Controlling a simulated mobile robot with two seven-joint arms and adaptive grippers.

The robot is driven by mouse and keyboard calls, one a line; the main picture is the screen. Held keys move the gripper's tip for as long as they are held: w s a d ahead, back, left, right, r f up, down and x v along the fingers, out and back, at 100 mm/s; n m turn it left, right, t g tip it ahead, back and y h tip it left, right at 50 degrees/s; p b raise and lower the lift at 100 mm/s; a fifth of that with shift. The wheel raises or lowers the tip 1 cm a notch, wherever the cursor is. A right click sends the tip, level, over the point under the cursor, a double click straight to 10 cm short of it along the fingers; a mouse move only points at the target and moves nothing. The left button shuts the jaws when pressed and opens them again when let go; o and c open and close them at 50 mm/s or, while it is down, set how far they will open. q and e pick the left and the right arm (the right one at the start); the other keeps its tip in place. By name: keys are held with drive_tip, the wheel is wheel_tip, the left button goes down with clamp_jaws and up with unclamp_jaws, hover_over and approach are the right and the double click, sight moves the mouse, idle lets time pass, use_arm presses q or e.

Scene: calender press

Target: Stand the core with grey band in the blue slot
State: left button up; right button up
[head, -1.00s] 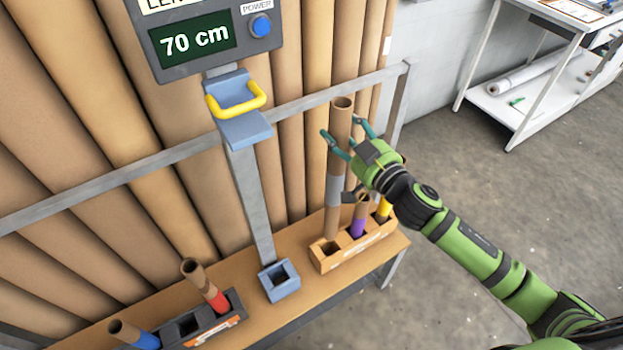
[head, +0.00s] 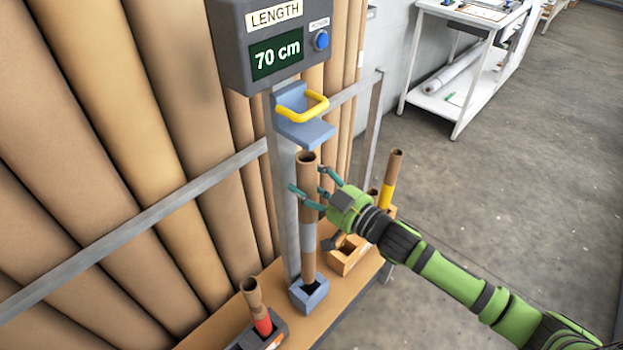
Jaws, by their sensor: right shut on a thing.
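The core with grey band (head: 308,240) is a tall brown tube with a grey band around its middle, standing upright. My right gripper (head: 306,188) is shut on its upper part, coming in from the right. The blue slot (head: 313,301) is a small blue-grey square holder at the foot of the length gauge. The core's lower end is at the slot's opening; I cannot tell how deep it sits. The core's top is just below the gauge's blue-grey plate (head: 306,133). My left gripper is not in view.
The gauge display (head: 277,53) reads 70 cm, with a yellow handle (head: 303,110) below it. A red-banded core (head: 256,308) stands in a dark rack at lower left. A yellow-banded core (head: 390,180) stands by the wooden rack (head: 347,262) at right. Large brown rolls line the back.

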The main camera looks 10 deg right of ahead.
drive_tip(key=shift+w+d+f, duration=0.1)
drive_tip(key=shift+d+f, duration=0.15)
drive_tip(key=shift+f, duration=0.05)
drive_tip(key=shift+d+f+b, duration=0.1)
drive_tip(key=shift+f+b, duration=0.4)
drive_tip(key=shift+b, duration=0.25)
drive_tip(key=shift+f+b, duration=0.5)
drive_tip(key=shift+b, duration=0.1)
drive_tip(key=shift+f+b, duration=0.85)
use_arm(q)
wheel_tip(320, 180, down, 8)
drive_tip(key=b, duration=0.3)
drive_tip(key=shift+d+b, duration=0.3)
use_arm(e)
drive_tip(key=shift+f, duration=2.85)
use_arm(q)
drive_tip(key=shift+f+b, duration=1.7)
use_arm(e)
drive_tip(key=shift+f, duration=2.4)
drive_tip(key=o, duration=1.7)
